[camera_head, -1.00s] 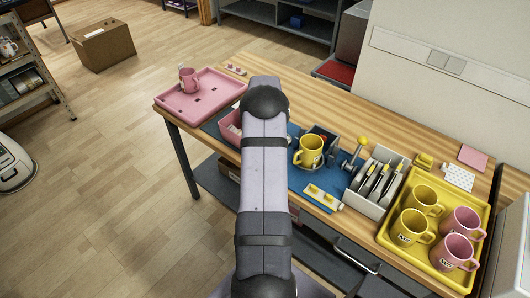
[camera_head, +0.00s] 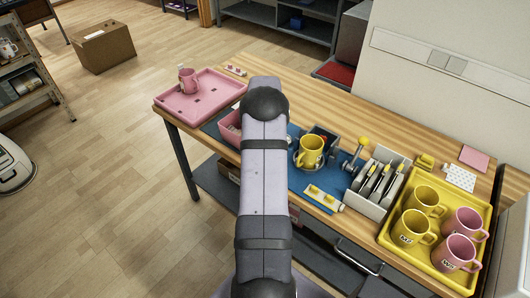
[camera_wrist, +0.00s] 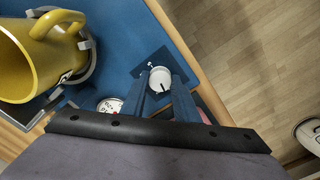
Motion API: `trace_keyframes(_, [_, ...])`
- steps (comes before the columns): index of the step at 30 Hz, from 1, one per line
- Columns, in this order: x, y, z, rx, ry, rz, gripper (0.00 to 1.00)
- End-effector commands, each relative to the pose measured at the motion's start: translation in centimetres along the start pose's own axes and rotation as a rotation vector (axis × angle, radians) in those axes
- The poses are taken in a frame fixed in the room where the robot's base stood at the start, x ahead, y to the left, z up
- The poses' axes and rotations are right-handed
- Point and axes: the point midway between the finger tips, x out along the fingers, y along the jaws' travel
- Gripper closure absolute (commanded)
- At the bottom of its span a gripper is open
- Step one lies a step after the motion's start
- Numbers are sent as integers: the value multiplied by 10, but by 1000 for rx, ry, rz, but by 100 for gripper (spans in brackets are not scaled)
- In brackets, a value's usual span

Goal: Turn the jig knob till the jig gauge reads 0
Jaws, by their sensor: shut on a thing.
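In the wrist view, the jig knob (camera_wrist: 160,77) is a round white dial with a dark mark, on a dark plate with small white marks beside it. My gripper (camera_wrist: 161,88) has its two fingers on either side of the knob, shut on it. The jig gauge (camera_wrist: 110,105) is a white round face to the left of the fingers, partly cut off by the gripper body; its reading is too small to tell. In the head view my arm hides the gripper, knob and gauge.
A yellow mug (camera_head: 310,152) sits in the jig; it also shows in the wrist view (camera_wrist: 22,60), close left of my gripper. A pink tray (camera_head: 222,83) holds a pink mug (camera_head: 188,80). A yellow tray (camera_head: 386,242) holds yellow and pink mugs. The table edge is near the knob.

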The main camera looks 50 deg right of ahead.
Motion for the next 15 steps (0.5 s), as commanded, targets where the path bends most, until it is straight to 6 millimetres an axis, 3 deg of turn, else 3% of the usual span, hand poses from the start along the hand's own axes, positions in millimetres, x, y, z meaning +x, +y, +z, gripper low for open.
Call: trace_keyframes(15, [-2, 0, -1, -221, 3, 0, 95])
